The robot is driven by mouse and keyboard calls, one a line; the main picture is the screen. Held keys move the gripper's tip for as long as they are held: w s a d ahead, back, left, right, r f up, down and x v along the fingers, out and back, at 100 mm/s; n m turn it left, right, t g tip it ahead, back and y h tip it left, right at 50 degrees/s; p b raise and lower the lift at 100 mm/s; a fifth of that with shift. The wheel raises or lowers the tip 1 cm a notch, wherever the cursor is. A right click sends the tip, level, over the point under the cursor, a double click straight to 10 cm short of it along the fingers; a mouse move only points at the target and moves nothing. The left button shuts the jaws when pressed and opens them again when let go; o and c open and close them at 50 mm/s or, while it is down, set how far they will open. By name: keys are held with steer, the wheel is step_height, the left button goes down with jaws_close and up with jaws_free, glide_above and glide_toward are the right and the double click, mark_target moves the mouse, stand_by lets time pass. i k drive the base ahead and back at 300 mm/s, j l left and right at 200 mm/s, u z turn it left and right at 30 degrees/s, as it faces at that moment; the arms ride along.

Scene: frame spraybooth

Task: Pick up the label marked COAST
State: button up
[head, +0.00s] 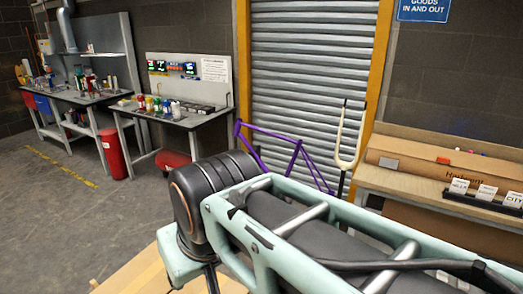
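Small white label cards stand in a dark holder (478,203) on the bench at the right. The left card (459,186) seems to read MILE, though the print is small. The middle card (486,193) is too blurred to read. The right card (513,200) reads CITY and sits at the picture's edge. I cannot make out the word COAST on any card. My own mint-green and black arm parts fill the lower middle and right. My gripper is not in view.
A long brown carton (425,163) lies on the right bench behind the cards. A purple bicycle frame (285,150) and a pale fork (348,140) stand before the roller shutter (310,70). Two workbenches and a red bin (114,153) stand at left. The left floor is clear.

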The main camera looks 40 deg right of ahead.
mark_target(485, 193)
steer(key=z, duration=2.9)
steer(key=i+l+u, duration=0.15)
steer(key=i, duration=0.45)
